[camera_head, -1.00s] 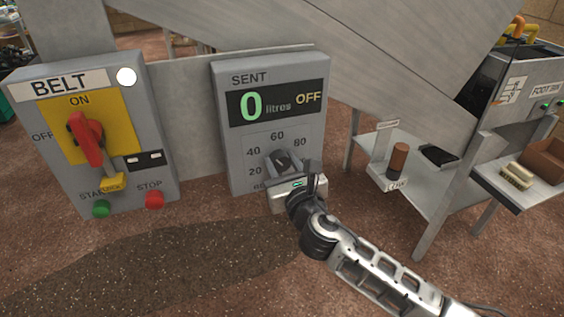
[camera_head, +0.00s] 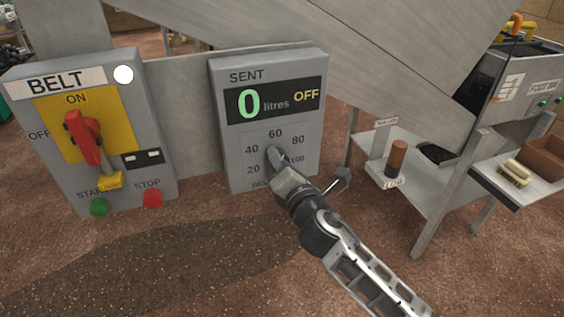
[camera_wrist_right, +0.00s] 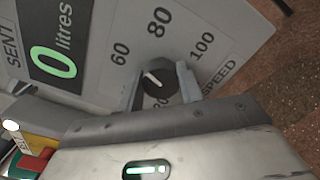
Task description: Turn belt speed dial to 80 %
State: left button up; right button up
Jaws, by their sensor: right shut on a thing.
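The black belt speed dial (camera_wrist_right: 155,82) sits low on the grey SENT panel (camera_head: 231,160). In the right wrist view it lies between the two fingers of my right gripper (camera_wrist_right: 160,90), which is shut on it. The dial's white pointer line aims up-left, about towards the 60 mark. The 80 mark lies farther round, and 100 beyond it. In the head view my right gripper (camera_head: 274,158) covers most of the dial. The panel's display (camera_head: 274,101) reads 0 litres and OFF. My left gripper is not in view.
On the left stands the BELT box (camera_head: 160,175) with a red lever (camera_head: 84,136), a yellow tag, a green START button (camera_head: 98,207) and a red STOP button (camera_head: 152,198). At right are a small shelf with a brown cylinder (camera_head: 397,158) and a grey stand.

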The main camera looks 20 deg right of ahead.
jog(key=shift+f+m, duration=0.15)
jog(key=shift+m, duration=3.65)
jog(key=o, duration=1)
jog(key=shift+d, duration=0.1)
jog(key=shift+s, duration=0.1)
jog(key=s, duration=0.5)
jog(key=s+b, duration=0.1)
jog(key=s, duration=0.4)
jog(key=s+b, duration=0.1)
jog(key=s, duration=0.4)
jog(key=shift+s+d, duration=0.25)
jog(key=shift+s, duration=0.15)
